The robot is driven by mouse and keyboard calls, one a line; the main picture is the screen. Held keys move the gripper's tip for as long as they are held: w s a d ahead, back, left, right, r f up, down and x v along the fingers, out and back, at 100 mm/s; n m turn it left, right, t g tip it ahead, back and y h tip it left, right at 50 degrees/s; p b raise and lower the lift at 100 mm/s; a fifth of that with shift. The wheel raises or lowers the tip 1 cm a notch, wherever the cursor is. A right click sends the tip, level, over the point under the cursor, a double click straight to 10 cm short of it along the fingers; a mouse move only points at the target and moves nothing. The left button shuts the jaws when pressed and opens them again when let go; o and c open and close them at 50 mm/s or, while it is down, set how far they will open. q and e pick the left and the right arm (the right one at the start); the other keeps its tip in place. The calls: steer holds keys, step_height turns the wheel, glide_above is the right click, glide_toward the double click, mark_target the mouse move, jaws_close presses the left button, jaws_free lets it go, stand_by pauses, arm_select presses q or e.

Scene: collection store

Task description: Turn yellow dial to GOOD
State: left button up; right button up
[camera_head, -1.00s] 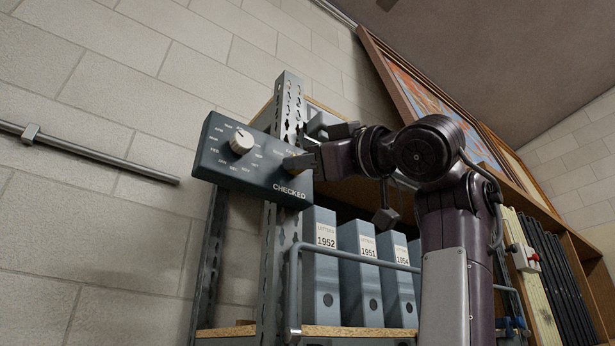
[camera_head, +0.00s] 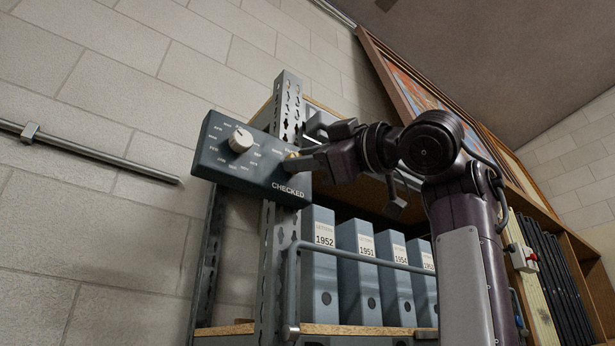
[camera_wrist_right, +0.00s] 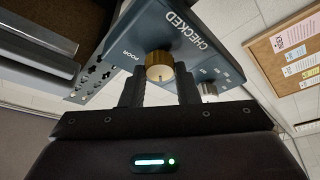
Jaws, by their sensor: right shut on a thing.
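The yellow dial (camera_head: 291,157) is on the right part of a dark blue-grey box marked CHECKED (camera_head: 225,171). In the right wrist view the dial (camera_wrist_right: 159,67) appears as a brass-coloured knob with a pale face, between the fingertips of my right gripper (camera_wrist_right: 160,82). The word POOR is printed beside it; I cannot read a GOOD label or tell where the dial points. In the head view my right gripper (camera_head: 303,162) reaches the dial from the right and is shut on it. My left gripper is not in view.
A white dial (camera_head: 241,140) with month labels sits left on the same box. The box is by a perforated metal post (camera_head: 288,105) of a shelf with grey binders (camera_head: 320,280). A rail (camera_head: 292,285) runs before the binders. A wall pipe (camera_head: 90,153) is at left.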

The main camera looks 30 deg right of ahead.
steer(key=o, duration=0.7)
steer(key=shift+w, duration=0.1)
steer(key=shift+o, duration=1.4)
steer(key=shift+w, duration=0.15)
steer(key=b+v, duration=0.4)
steer(key=v, duration=0.4)
steer(key=shift+b, duration=0.4)
steer(key=shift+w, duration=0.15)
